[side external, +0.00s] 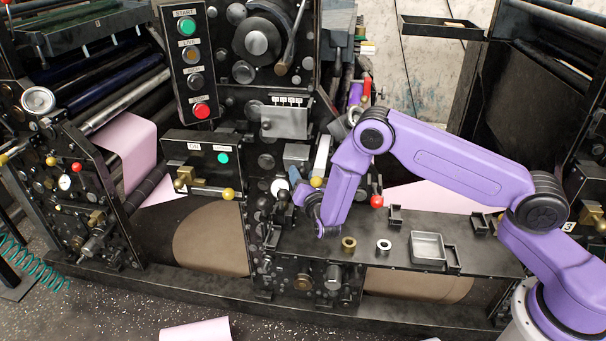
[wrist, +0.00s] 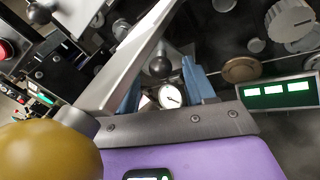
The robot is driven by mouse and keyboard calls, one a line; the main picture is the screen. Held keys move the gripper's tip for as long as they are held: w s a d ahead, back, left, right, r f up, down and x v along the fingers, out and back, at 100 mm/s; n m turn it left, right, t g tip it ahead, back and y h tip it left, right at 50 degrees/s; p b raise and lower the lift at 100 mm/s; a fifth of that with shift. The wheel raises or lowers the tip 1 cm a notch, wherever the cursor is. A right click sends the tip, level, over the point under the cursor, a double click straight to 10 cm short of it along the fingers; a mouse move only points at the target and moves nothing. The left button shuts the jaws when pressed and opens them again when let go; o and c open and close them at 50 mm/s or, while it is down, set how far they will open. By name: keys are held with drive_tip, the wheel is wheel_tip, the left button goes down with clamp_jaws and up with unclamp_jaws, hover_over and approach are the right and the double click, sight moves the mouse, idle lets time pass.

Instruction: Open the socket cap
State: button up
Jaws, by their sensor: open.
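My gripper (side external: 301,196) is low at the front of the machine's middle panel, beside a yellow ball knob (side external: 316,182) and a white round part (side external: 280,187). In the wrist view my gripper (wrist: 163,82) has two blue fingers spread apart with nothing held between them. Beyond the gap show a dark ball knob (wrist: 160,66) and a small white dial (wrist: 170,96). I cannot tell for sure which part is the socket cap. The arm and gripper hide part of the panel in the side view.
A silver lever (wrist: 135,55) crosses close to the fingers, with a large yellow ball (wrist: 50,150) near the camera. A dark shelf (side external: 470,245) holds a brass ring (side external: 348,244), a silver ring (side external: 384,246) and a square metal tray (side external: 428,247). A red knob (side external: 376,201) is near my arm.

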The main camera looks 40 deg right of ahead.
drive_tip(key=shift+x, duration=0.75)
clamp_jaws()
drive_tip(key=shift+a, duration=0.1)
drive_tip(key=shift+f+n+t+h, duration=0.2)
drive_tip(key=shift+f+n+t, duration=0.65)
drive_tip(key=shift+f+t, duration=0.5)
drive_tip(key=shift+f+n+t+h, duration=0.2)
drive_tip(key=shift+f+n+t, duration=0.65)
drive_tip(key=shift+f+t, duration=0.5)
drive_tip(key=shift+r, duration=0.2)
